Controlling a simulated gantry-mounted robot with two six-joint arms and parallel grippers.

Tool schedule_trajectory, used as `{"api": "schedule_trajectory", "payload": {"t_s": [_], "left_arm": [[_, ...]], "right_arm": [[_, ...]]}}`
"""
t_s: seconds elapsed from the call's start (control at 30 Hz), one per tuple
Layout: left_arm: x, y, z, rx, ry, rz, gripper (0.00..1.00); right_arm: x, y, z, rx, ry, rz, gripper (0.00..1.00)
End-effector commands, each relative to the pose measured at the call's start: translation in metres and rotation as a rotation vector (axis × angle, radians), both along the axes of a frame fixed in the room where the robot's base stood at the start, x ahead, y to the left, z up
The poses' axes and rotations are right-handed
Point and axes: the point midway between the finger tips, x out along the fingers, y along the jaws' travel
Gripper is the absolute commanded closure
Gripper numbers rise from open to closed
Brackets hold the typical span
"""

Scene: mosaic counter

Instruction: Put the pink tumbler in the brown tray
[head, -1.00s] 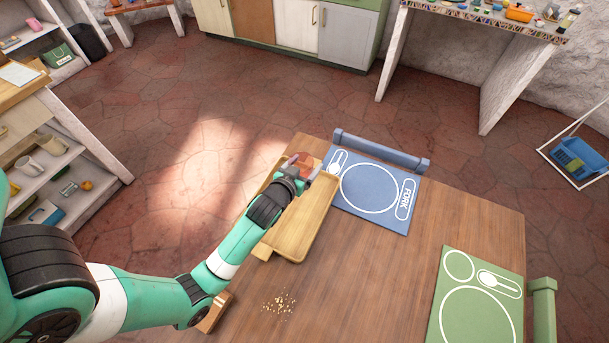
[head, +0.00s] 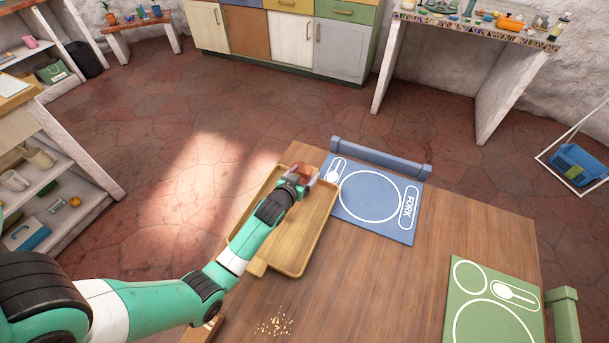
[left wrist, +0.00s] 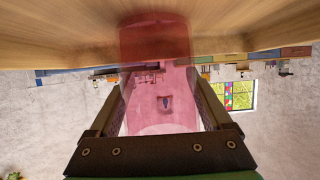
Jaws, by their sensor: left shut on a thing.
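The pink tumbler (left wrist: 155,40) is see-through and fills the space between the two fingers of my left gripper (left wrist: 160,110) in the left wrist view. In the head view the tumbler (head: 302,168) is a small reddish shape, partly hidden by my left gripper (head: 308,178), which is shut on it. The brown tray (head: 289,268) is a shallow wooden tray on the table. The gripper and tumbler are over the tray's far end. I cannot tell whether the tumbler touches the tray floor. My right gripper is not in view.
A blue placemat (head: 380,230) lies just right of the tray, and a green placemat (head: 475,300) is at the lower right. Crumbs (head: 274,325) lie on the table (head: 370,300) in front of the tray.

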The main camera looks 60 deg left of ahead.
Motion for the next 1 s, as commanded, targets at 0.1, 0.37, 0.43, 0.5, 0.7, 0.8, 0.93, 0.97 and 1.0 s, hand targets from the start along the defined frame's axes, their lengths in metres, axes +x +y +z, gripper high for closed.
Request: {"api": "schedule_trajectory", "payload": {"t_s": [0.1, 0.37, 0.43, 0.5, 0.7, 0.8, 0.93, 0.97, 1.0], "left_arm": [[0.000, 0.000, -0.003, 0.001, -0.001, 0.000, 1.00], [0.000, 0.000, -0.002, 0.000, 0.000, 0.000, 0.00], [0.000, 0.000, -0.002, 0.000, 0.000, 0.000, 0.00], [0.000, 0.000, 0.002, 0.000, 0.000, 0.000, 0.00], [-0.023, -0.019, 0.016, 0.000, 0.002, -0.002, 0.00], [-0.041, -0.034, 0.026, 0.000, 0.002, -0.002, 0.00], [-0.064, -0.052, 0.036, -0.001, 0.003, -0.002, 0.00], [-0.068, -0.056, 0.038, 0.000, 0.002, -0.003, 0.00], [-0.074, -0.060, 0.041, -0.001, 0.002, -0.001, 0.00]], "right_arm": [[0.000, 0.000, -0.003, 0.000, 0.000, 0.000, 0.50], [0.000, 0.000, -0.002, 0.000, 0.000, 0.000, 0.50], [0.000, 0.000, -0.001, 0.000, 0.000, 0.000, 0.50], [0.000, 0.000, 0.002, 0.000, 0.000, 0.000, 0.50], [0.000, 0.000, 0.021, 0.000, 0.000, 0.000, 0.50], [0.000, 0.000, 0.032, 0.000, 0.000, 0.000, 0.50], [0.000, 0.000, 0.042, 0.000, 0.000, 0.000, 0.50], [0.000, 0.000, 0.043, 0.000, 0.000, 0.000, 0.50], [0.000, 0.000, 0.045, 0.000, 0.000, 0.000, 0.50]]}}
